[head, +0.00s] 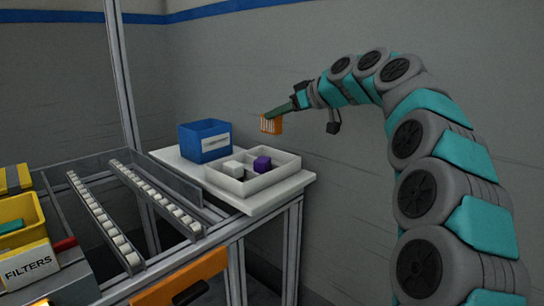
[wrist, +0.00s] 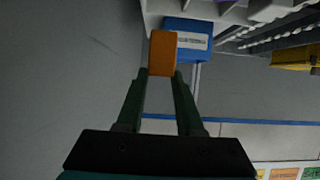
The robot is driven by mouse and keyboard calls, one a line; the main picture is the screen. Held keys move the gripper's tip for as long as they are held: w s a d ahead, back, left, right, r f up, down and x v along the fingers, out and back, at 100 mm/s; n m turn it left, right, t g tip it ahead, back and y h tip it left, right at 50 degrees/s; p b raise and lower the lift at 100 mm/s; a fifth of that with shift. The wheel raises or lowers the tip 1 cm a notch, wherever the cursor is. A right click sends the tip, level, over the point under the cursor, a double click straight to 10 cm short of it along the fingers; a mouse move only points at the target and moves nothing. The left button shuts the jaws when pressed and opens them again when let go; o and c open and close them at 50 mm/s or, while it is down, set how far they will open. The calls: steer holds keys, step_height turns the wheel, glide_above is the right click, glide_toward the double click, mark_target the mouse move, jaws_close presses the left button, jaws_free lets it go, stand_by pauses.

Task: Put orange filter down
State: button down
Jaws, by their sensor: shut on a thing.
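The orange filter (head: 270,124) is held in the air by my gripper (head: 268,115), above and behind the white table. In the wrist view the orange filter (wrist: 162,53) sits between the tips of the two dark green fingers (wrist: 161,75), and my gripper is shut on it. Below the filter in the head view is a white divided tray (head: 240,187) on the white tabletop (head: 165,156). The filter is apart from the tray and the table.
A blue bin (head: 205,141) stands left of the tray. Roller rails (head: 155,198), a yellow bin (head: 22,220) with a green item and a FILTERS label (head: 29,266) are at left. A grey wall stands behind.

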steer(key=shift+s+f, duration=0.1)
steer(key=shift+f, duration=4.6)
steer(key=shift+f, duration=0.15)
steer(key=c, duration=0.5)
jaws_free()
steer(key=shift+c, duration=0.2)
steer(key=shift+r, duration=0.2)
steer(key=b+v, duration=0.1)
steer(key=v, duration=1.1)
steer(key=shift+s+f, duration=0.1)
steer(key=shift+f, duration=0.1)
